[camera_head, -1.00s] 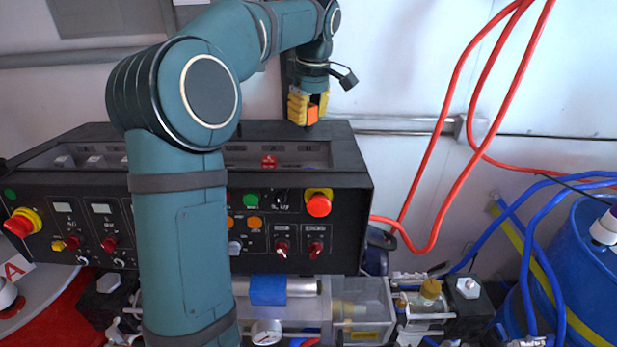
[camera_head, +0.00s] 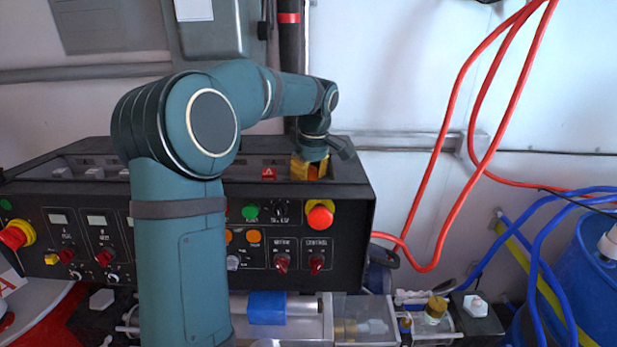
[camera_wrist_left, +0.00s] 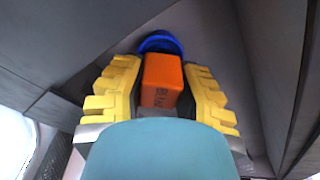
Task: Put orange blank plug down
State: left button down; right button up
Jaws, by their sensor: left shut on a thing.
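The orange blank plug (camera_wrist_left: 162,82) is a small orange block with dark lettering on its face. In the left wrist view it sits between the yellow ridged fingers of my left gripper (camera_wrist_left: 160,95), which is shut on it. A blue round piece (camera_wrist_left: 160,42) shows just beyond the plug; I cannot tell whether they touch. In the head view my left gripper (camera_head: 309,168) is at the right end of the recessed top of the black control console (camera_head: 345,222), with a bit of the orange plug (camera_head: 313,173) showing between the fingers. My right gripper is not in view.
A red piece (camera_head: 268,173) sits in the console's recess left of the gripper. Red hoses (camera_head: 455,130) hang on the wall at right. A blue barrel (camera_head: 590,265) stands at far right. A dark pipe (camera_head: 289,60) rises behind the gripper.

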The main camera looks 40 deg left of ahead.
aim_at(313, 170)
pick_arm(q)
jog(key=shift+f, duration=0.25)
jog(key=c, duration=0.8)
grip_release()
jog(key=r, duration=0.4)
jog(key=d+r+p, duration=0.1)
jog(key=r, duration=0.7)
jog(key=shift+d, duration=0.25)
